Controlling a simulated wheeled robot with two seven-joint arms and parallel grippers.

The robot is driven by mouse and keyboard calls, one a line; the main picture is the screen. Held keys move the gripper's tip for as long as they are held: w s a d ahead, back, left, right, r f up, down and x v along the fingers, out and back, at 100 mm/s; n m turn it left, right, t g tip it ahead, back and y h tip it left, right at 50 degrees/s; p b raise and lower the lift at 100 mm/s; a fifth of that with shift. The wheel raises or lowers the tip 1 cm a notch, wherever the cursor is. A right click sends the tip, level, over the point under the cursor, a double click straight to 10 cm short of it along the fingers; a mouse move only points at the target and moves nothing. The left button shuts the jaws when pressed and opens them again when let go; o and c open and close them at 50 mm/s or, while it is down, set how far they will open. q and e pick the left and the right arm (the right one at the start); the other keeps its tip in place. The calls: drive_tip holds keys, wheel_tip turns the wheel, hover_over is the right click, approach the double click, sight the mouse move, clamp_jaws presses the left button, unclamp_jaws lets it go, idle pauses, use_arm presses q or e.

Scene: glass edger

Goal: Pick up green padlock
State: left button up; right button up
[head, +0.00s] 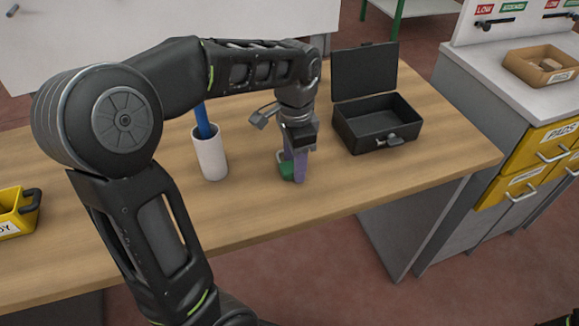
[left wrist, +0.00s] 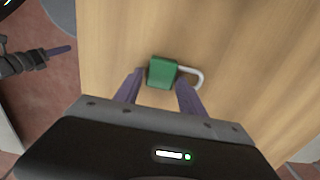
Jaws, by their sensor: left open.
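The green padlock (head: 287,170) lies on the wooden table, partly hidden behind my left gripper in the head view. In the left wrist view the padlock (left wrist: 162,73) shows its green body and a silver shackle to the right. My left gripper (head: 295,178) points down at the padlock. In the left wrist view its two purple fingers (left wrist: 158,90) are open, with the green body just ahead of and between the tips. I cannot tell whether the fingers touch it. The left wrist view shows a dark gripper with a purple finger (left wrist: 62,49) at the far left, its state unclear.
A white cup (head: 209,156) with a blue item stands left of my left gripper. An open black box (head: 372,128) stands to the right. A yellow bin (head: 14,212) is at the far left. The table front (head: 400,185) is clear.

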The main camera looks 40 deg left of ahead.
idle(0.5)
use_arm(q)
clamp_jaws()
idle(0.3)
